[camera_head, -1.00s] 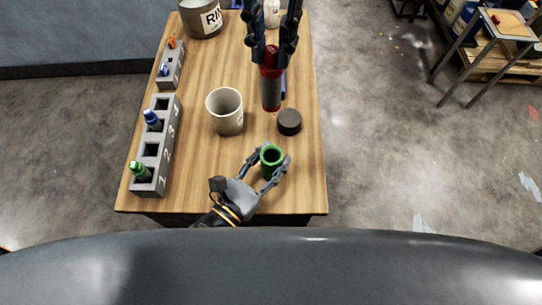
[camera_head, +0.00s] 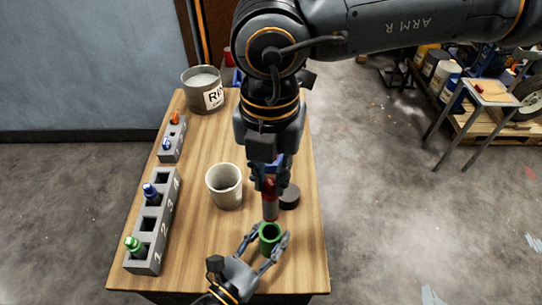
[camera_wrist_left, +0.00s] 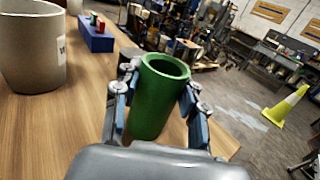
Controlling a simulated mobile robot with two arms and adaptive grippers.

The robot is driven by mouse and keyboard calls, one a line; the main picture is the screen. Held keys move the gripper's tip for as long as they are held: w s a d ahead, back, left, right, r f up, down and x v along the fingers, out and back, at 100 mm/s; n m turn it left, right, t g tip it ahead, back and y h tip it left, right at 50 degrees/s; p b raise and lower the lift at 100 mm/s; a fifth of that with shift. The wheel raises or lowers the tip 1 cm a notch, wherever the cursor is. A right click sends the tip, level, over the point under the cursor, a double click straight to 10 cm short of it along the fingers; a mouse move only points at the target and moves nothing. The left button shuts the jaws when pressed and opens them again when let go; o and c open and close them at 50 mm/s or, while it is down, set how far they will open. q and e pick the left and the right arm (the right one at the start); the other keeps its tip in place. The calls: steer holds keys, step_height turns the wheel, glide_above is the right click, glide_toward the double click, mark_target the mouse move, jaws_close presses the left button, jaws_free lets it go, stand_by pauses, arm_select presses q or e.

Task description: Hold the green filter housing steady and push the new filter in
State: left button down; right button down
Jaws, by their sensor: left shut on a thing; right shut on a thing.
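The green filter housing (camera_head: 269,239) stands near the front edge of the wooden table, its round mouth open upward. My left gripper (camera_head: 267,246) is shut around its sides; the left wrist view shows the fingers on both sides of the housing (camera_wrist_left: 157,95). In the head view the filter's lower end appears just behind the housing's mouth. The left wrist view shows no filter in or over the mouth.
A dark round cap (camera_head: 290,197) lies right of the filter. A pale cup (camera_head: 225,187) stands to the left. A numbered grey rack (camera_head: 152,222) with blue and green pieces lines the left edge. A grey bucket (camera_head: 202,92) stands at the back.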

steer(key=shift+f, duration=2.75)
step_height(320, 180, down, 9)
steer(key=shift+f, duration=0.2)
stand_by(4.6)
